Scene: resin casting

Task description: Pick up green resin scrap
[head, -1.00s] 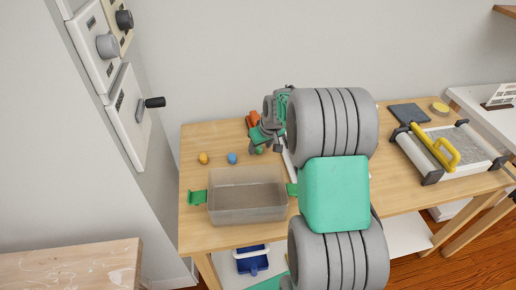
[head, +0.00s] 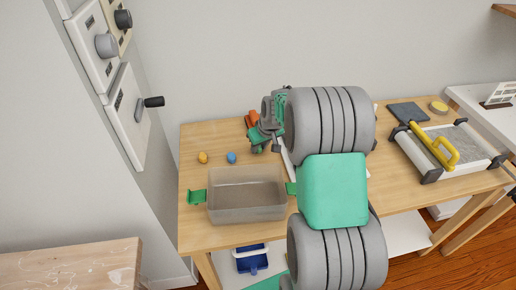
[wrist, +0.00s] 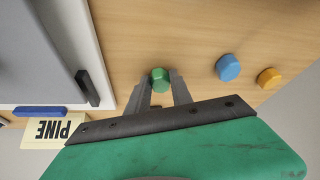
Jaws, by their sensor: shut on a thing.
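The green resin scrap (wrist: 160,80) is a small faceted piece, seen in the wrist view between the two grey fingers of my gripper (wrist: 160,88). The fingers are shut on it, one on each side, over the wooden table top. I cannot tell whether it still touches the table. In the head view my gripper (head: 262,142) is at the back of the table, mostly hidden by my arm, and the scrap is hard to make out there.
A blue piece (head: 231,157) and a yellow piece (head: 203,157) lie left of my gripper. An orange thing (head: 252,118) is behind it. A clear bin (head: 246,210) with green handles stands in front.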

